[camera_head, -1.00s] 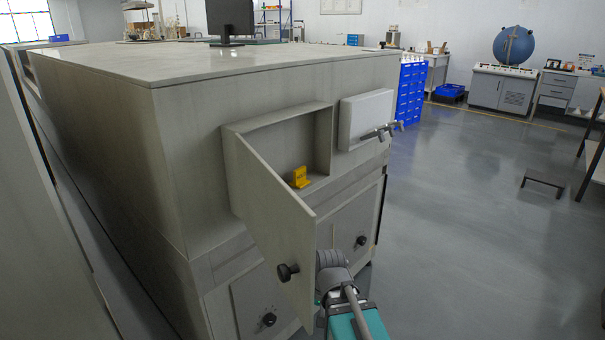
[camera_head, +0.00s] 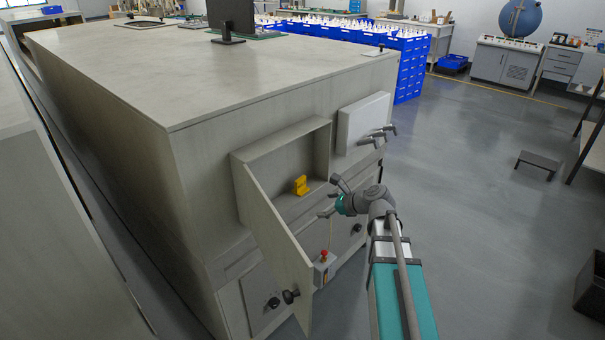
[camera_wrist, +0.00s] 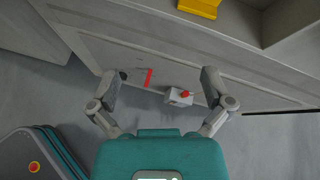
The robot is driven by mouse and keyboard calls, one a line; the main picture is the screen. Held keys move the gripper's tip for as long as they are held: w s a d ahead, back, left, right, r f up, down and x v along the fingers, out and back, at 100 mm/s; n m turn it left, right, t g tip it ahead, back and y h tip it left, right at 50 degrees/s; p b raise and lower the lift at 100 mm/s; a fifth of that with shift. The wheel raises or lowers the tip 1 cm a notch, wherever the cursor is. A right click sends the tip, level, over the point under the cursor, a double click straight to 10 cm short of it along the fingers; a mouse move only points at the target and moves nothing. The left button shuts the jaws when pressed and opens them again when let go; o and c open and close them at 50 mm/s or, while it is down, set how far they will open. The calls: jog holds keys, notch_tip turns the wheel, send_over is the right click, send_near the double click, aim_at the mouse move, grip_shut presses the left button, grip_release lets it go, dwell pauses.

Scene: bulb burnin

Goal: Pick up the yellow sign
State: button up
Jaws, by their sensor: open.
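The yellow sign (camera_head: 301,185) stands inside the open wall compartment (camera_head: 281,150), on its floor near the front edge. In the wrist view part of the yellow sign (camera_wrist: 200,7) shows at the top edge, cut off by the frame. My gripper (camera_head: 328,200) is in front of the cabinet, to the right of and a little below the sign, apart from it. In the wrist view my gripper (camera_wrist: 160,82) has its two fingers spread wide with nothing held between them.
The compartment's door (camera_head: 273,232) hangs open to the left, with a black knob. A small box with a red button (camera_head: 323,267) is on the cabinet front below.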

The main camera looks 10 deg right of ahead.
jog(key=d+r+m, duration=0.1)
jog(key=w+r+m+t+p, duration=0.1)
jog(key=r, duration=0.1)
jog(key=d+r+m, duration=0.1)
jog(key=shift+w+d+r+m+t+y+p, duration=0.3)
jog(key=shift+w+r+m+t, duration=0.1)
jog(key=shift+w+f, duration=0.1)
jog(key=b, duration=0.3)
send_near(302, 185)
jog(key=x, duration=0.4)
jog(key=shift+a+f, duration=0.15)
jog(key=shift+f, duration=0.15)
jog(key=shift+w+a+f, duration=0.2)
jog(key=shift+w+a, duration=0.25)
jog(key=shift+b+x, duration=1.05)
jog(key=shift+x, duration=1.55)
jog(key=shift+w+d+r, duration=0.1)
jog(key=shift+w, duration=0.05)
